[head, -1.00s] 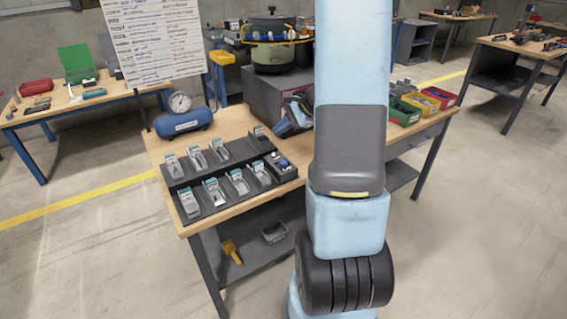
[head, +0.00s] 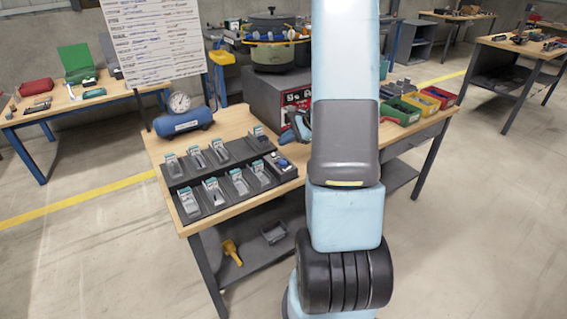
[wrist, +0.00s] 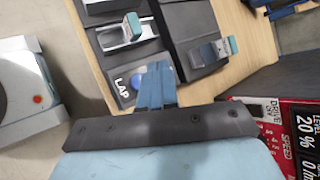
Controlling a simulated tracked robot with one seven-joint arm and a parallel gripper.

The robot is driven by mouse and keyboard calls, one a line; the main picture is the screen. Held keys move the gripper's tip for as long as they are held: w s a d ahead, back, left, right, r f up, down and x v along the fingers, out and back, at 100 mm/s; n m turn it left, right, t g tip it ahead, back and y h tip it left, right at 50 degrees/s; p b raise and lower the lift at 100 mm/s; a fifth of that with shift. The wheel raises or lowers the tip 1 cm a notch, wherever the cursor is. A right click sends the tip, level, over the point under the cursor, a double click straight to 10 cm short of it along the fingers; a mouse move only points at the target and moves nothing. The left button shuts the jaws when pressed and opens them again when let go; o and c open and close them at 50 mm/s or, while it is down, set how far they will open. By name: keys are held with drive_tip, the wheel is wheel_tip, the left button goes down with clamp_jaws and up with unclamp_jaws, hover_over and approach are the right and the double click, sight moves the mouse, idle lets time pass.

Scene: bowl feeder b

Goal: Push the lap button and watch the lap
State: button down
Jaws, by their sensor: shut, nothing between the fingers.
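The dark box marked LAP (wrist: 124,88) is in the wrist view, left of my fingertips. A small blue part that looks like its button (wrist: 137,80) shows beside my fingers, partly covered by them. In the head view, the box with blue on top (head: 279,163) sits at the right end of the dark trays on the bench. My gripper (wrist: 154,68) is shut and empty, its blue fingers pointing toward the box's edge. I cannot tell whether they touch it. In the head view, my gripper (head: 302,124) is mostly hidden behind my arm.
Dark trays (head: 222,172) hold several clear holders with teal tops. A red control panel (wrist: 288,130) reads DRIVE, LEVEL 20 % and SPEED. A blue tank with a gauge (head: 183,122), a bowl feeder (head: 275,50) and coloured bins (head: 420,105) stand nearby.

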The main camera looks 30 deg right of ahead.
sight(285, 163)
drive_tip(key=shift+f, duration=2.75)
drive_tip(key=shift+f, duration=0.75)
idle(0.8)
drive_tip(key=shift+r, duration=0.85)
drive_tip(key=shift+r, duration=2.5)
